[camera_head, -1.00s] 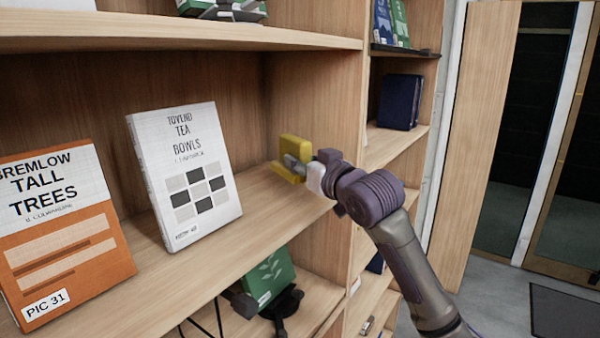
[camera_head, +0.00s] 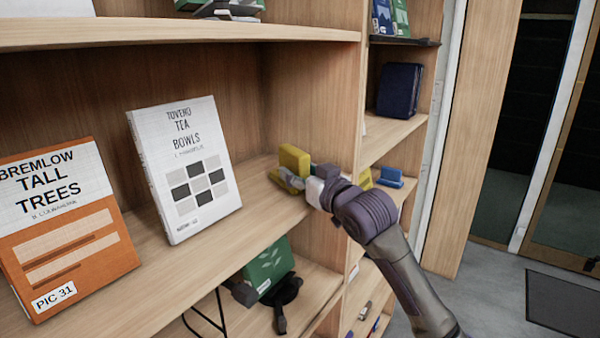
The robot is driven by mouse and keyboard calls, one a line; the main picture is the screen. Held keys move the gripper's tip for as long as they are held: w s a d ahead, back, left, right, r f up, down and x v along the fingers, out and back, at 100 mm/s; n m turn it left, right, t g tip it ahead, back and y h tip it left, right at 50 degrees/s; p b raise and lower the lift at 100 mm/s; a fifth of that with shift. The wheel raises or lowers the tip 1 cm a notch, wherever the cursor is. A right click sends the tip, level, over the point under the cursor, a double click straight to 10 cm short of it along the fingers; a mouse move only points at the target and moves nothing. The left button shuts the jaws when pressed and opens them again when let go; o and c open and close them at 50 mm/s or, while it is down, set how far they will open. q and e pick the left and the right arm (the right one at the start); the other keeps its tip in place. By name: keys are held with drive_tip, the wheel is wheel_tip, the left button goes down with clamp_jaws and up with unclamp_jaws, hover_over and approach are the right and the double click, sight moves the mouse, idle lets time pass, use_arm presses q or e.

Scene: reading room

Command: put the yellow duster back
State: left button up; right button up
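The yellow duster (camera_head: 295,157) stands at the right end of the middle shelf, near the upright side panel. Its block is upright, with a yellow lower part at shelf level. My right gripper (camera_head: 303,175) is right at the duster, coming in from the lower right. One grey finger lies low across the front of the duster and the other parts show apart from it to the right, so the gripper looks open around it. The fingers partly hide the duster's lower part. My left gripper is not in view.
A white book (camera_head: 186,170) and an orange-and-white book (camera_head: 62,230) lean on the same shelf (camera_head: 150,285), left of the duster. A green book (camera_head: 268,265) is on the shelf below. Dark blue books (camera_head: 399,90) and a blue item (camera_head: 390,178) sit in the right-hand bay.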

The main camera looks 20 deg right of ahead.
drive_tip(key=shift+r, duration=0.1)
drive_tip(key=shift+s, duration=0.2)
drive_tip(key=b+v, duration=0.4)
drive_tip(key=v, duration=0.7)
drive_tip(key=shift+s+b, duration=0.25)
drive_tip(key=shift+b, duration=0.05)
drive_tip(key=shift+d, duration=0.15)
